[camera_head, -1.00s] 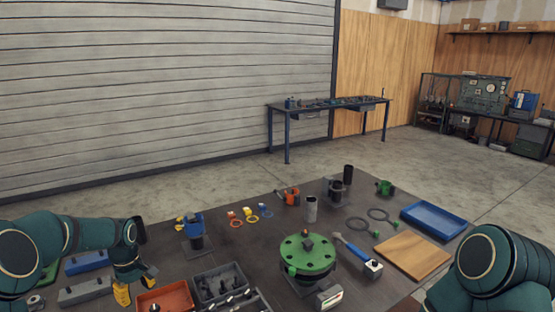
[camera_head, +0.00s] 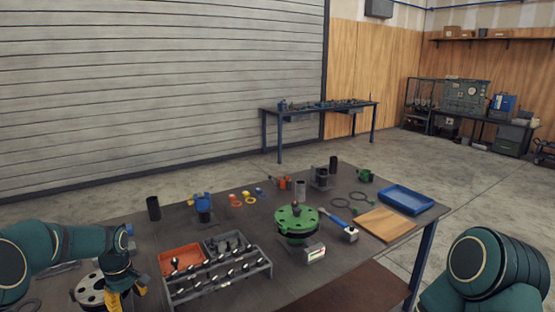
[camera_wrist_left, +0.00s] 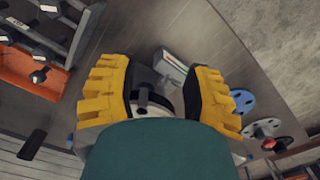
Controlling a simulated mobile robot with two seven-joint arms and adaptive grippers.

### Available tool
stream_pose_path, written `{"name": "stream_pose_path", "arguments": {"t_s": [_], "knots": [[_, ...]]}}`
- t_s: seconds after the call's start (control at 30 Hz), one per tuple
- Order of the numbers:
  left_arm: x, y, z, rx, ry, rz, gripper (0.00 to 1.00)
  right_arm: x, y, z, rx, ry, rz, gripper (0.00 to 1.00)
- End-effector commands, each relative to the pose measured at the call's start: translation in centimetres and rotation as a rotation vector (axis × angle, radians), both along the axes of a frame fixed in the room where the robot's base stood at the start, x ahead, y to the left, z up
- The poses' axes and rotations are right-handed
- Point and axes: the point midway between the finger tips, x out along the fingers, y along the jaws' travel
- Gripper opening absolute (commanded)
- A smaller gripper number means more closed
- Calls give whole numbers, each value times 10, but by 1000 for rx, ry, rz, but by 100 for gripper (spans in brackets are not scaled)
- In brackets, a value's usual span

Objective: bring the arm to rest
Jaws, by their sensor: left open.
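My left gripper (camera_head: 122,298) is at the lower left of the head view, pointing down over the near left of the table. In the left wrist view its yellow fingers (camera_wrist_left: 160,97) stand apart. A pale round part with a dark piece on it (camera_wrist_left: 155,100) shows behind the gap; I cannot tell how far below the fingers it is. In the head view a grey disc with holes (camera_head: 90,290) lies beside the gripper, partly hidden by it. My right arm shows at the right edge, but its gripper is out of frame.
The table (camera_head: 240,290) holds a green flange (camera_head: 296,218), an orange bin (camera_head: 180,260), a rack of bolts (camera_head: 225,270), a blue tray (camera_head: 406,200), a wooden board (camera_head: 388,224) and a black cylinder (camera_head: 153,208). Open floor lies beyond it.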

Motion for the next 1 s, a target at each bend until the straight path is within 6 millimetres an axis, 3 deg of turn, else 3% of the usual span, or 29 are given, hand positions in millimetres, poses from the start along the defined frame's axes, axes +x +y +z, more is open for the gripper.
{"name": "stream_pose_path", "arguments": {"t_s": [0.03, 0.23, 0.37, 0.47, 0.6, 0.7, 0.8, 1.0], "knots": [[0, -3, -3, -4, 0, -8, 49, 0, 0, 0, 0, 0, 0, 34], [-13, -80, -70, -113, -57, -227, 49, -1, 0, -12, -1, 3, 2, 34], [-34, -136, -114, -184, -109, -373, 49, -2, 1, -20, -1, 5, 4, 34], [-63, -185, -149, -238, -157, -495, 49, -3, 1, -28, -1, 7, 4, 34], [-121, -246, -190, -282, -229, -661, 49, -4, 2, -40, -2, 12, 7, 34], [-163, -273, -207, -281, -267, -755, 49, -5, 2, -47, -3, 13, 9, 34], [-196, -287, -216, -264, -290, -827, 49, -5, 2, -51, -2, 15, 10, 34], [-226, -295, -220, -235, -309, -895, 49, -6, 3, -54, -3, 16, 11, 34]]}}
